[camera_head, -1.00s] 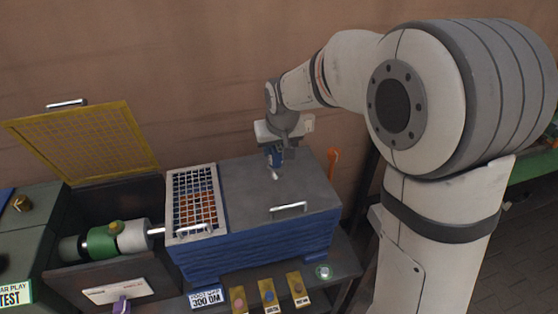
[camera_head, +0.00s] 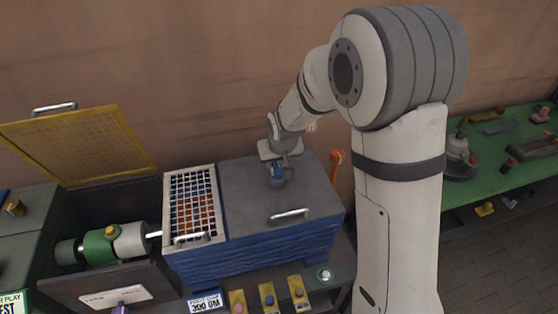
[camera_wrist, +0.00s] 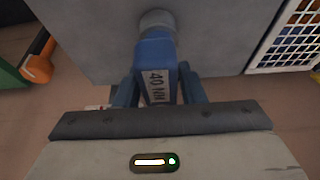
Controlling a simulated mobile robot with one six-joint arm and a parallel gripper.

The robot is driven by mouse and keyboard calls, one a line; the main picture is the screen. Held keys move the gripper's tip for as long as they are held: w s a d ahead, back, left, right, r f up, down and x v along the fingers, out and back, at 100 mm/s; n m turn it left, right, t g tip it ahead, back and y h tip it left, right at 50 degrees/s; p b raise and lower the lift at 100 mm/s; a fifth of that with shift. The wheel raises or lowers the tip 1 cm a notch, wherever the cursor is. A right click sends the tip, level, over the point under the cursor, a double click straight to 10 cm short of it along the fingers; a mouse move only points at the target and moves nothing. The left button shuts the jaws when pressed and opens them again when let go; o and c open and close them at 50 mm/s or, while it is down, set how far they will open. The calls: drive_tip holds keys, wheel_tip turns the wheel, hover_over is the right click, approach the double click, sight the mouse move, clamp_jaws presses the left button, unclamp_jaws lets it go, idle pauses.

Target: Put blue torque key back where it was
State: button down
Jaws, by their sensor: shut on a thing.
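The blue torque key (camera_wrist: 156,52) is held between the fingers of my gripper (camera_wrist: 160,90) in the wrist view. It has a grey round end and a white label reading about "40 NM". In the head view the key (camera_head: 277,172) shows small and blue under my gripper (camera_head: 278,168), over the grey top of the blue machine (camera_head: 258,170). I cannot tell whether its grey end touches that top. The place where the key was before cannot be made out.
A white-framed grid (camera_head: 190,205) covers the machine's left part. A handle (camera_head: 289,215) sticks up at its front. An orange-handled object (camera_head: 336,160) stands at its right. Left is an open box with a raised yellow mesh lid (camera_head: 85,145). A green bench (camera_head: 490,165) with several parts is at far right.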

drive_tip(key=shift+f, duration=0.35)
drive_tip(key=shift+f, duration=0.15)
drive_tip(key=c, duration=0.9)
unclamp_jaws()
drive_tip(key=shift+r, duration=0.35)
drive_tip(key=b+v, duration=0.1)
drive_tip(key=v, duration=1)
drive_tip(key=shift+s+d+r+b, duration=0.2)
drive_tip(key=shift+s+r+b, duration=0.1)
drive_tip(key=shift+b, duration=0.05)
